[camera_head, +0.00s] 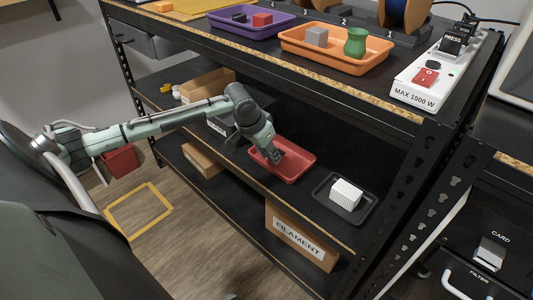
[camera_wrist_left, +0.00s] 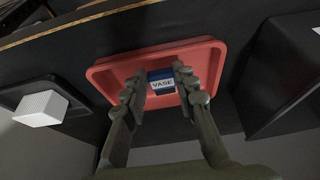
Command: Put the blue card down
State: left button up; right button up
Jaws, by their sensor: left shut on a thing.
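The blue card (camera_wrist_left: 161,88) has a white label reading VASE. It shows between the fingertips of my left gripper (camera_wrist_left: 163,80) in the left wrist view, and the gripper is shut on it. Behind the card is a red tray (camera_wrist_left: 112,76), which also shows in the head view (camera_head: 295,172) on the middle shelf. In the head view my left gripper (camera_head: 275,157) points down over this tray, and it hides the card. I cannot tell whether the card touches the tray floor. My right gripper is not in view.
On the same shelf, a black tray (camera_head: 366,214) holding a white ribbed block (camera_head: 346,194) stands to the right. The upper shelf carries a purple tray (camera_head: 240,29) and an orange tray (camera_head: 290,43), above my arm.

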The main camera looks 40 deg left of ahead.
pick_arm(q)
jog(key=shift+w+a+f, duration=0.7)
jog(key=shift+a+f, duration=0.1)
jog(key=shift+a, duration=0.1)
jog(key=shift+w+a+f, duration=0.2)
jog(key=shift+a+f, duration=0.05)
jog(key=shift+f, duration=0.05)
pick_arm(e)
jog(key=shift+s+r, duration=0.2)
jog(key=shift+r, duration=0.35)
